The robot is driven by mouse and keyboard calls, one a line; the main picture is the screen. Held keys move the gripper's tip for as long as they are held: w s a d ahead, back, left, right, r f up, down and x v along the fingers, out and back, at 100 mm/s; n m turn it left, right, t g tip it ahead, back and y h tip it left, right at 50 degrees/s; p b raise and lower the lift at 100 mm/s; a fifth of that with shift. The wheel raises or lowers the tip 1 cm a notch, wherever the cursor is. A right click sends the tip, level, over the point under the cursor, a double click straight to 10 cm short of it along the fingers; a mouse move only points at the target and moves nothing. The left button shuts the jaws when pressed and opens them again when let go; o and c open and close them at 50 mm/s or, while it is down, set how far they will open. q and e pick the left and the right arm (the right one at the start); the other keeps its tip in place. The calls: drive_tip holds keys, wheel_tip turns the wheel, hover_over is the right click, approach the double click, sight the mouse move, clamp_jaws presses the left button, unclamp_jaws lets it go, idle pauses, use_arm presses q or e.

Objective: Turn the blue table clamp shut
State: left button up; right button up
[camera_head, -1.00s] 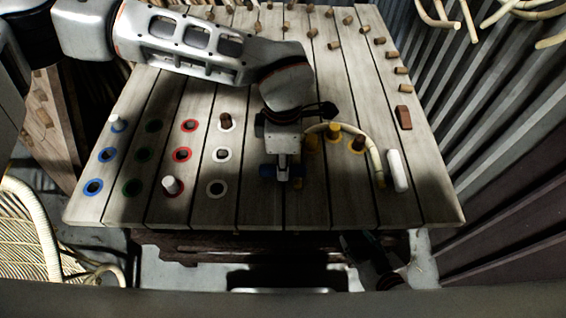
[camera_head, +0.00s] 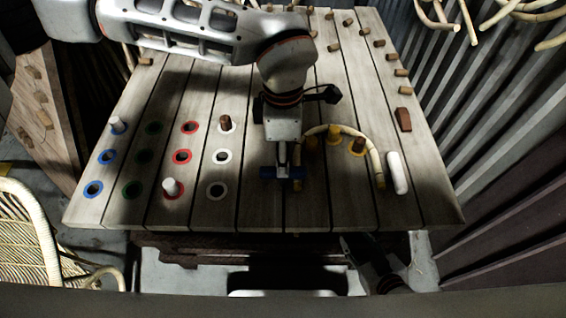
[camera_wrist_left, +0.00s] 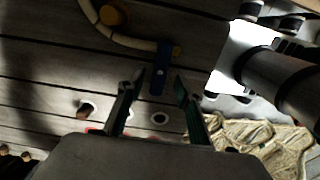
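The blue table clamp (camera_head: 297,173) shows at the table's front half, partly covered by my left gripper (camera_head: 282,155). In the left wrist view the clamp (camera_wrist_left: 157,80) is a blue bar with a small bright dot, beside the end of the bent rattan (camera_wrist_left: 125,38). My left gripper's fingers (camera_wrist_left: 159,79) stand apart on either side of the bar, with visible gaps; I cannot tell whether either touches it. The rattan arcs around yellow pegs (camera_head: 357,146) in the head view. My right gripper (camera_head: 347,246) is low and dark below the table's front edge; its opening is unclear.
Coloured ring holes (camera_head: 182,156), some with pegs, fill the table's left part. A white cylinder (camera_head: 396,172) and a brown block (camera_head: 403,119) lie at the right. Wooden pegs line the far side. A wicker chair (camera_head: 30,235) stands at the front left.

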use_arm(q)
wheel_tip(320, 180, up, 8)
drive_tip(key=shift+s+f, duration=0.1)
drive_tip(key=shift+f, duration=0.05)
idle(0.6)
